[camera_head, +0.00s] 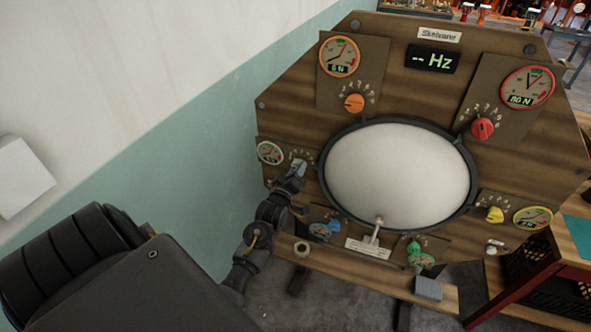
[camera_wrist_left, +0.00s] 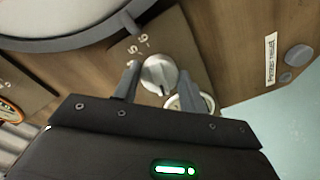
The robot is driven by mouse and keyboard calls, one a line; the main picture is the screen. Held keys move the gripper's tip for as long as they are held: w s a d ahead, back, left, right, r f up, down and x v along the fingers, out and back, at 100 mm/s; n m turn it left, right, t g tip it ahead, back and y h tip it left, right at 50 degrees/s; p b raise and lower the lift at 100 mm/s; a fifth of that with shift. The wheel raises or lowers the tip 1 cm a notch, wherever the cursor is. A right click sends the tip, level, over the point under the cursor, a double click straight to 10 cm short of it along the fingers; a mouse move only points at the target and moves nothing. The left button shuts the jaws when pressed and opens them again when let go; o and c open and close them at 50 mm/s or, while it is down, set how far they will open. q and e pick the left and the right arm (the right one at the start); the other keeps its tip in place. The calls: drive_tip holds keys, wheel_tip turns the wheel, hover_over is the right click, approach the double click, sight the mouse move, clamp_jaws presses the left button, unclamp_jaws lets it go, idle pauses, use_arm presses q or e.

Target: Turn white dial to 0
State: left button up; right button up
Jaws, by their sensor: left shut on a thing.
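The white dial (camera_wrist_left: 158,73) is a small round knob on the wooden drum panel, on a brown plate with numbers beside it, including 5 and 6. My left gripper (camera_wrist_left: 161,88) is shut on the white dial, with one finger on each side. In the head view, my left gripper (camera_head: 296,170) reaches the panel's left side and mostly hides the dial. The dial's white-rimmed gauge (camera_head: 270,152) is left of it, and my finger partly covers that gauge in the wrist view. I cannot tell which number the dial points to. My right gripper is not in view.
The round white drumhead (camera_head: 400,175) is right of the white dial. Orange (camera_head: 354,103), red (camera_head: 482,128), yellow (camera_head: 495,214), blue (camera_head: 322,230) and green (camera_head: 414,248) dials surround it. A wall (camera_head: 190,150) stands close on the left. A wooden ledge (camera_head: 345,268) runs below.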

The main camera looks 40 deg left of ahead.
use_arm(q)
drive_tip(key=shift+n+p, duration=0.3)
drive_tip(key=shift+n, duration=0.9)
drive_tip(key=o, duration=1)
drive_tip(key=shift+c, duration=0.2)
drive_tip(key=b+v, duration=0.2)
drive_tip(key=v, duration=0.8)
drive_tip(key=shift+s, duration=0.35)
